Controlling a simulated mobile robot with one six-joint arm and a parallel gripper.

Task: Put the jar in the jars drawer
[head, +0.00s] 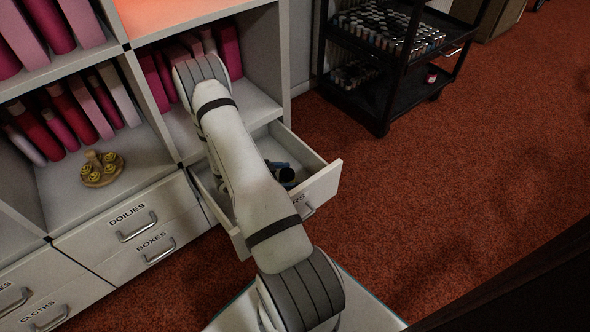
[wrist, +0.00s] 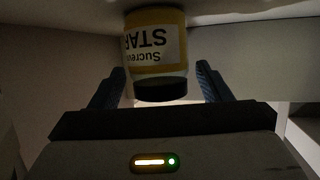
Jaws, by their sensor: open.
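The jar (wrist: 155,50) has a yellow and white label and a dark lid. In the wrist view it is between the two blue fingers of my gripper (wrist: 160,85), its lettering upside down in the picture. The fingers are open, with a gap showing on the right side of the jar. In the head view the open drawer (head: 322,186) has a label mostly hidden by my arm, with only its last letters showing. My gripper (head: 280,168) is partly visible inside this drawer, mostly behind my arm. Pale surfaces surround the jar in the wrist view.
Shut drawers labelled doilies (head: 128,221) and boxes (head: 153,247) are left of the open one. Shelves above hold pink and red books (head: 75,110) and a plate of yellow rosettes (head: 101,170). A black cart (head: 405,95) stands beyond. Red carpet (head: 450,190) is clear at right.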

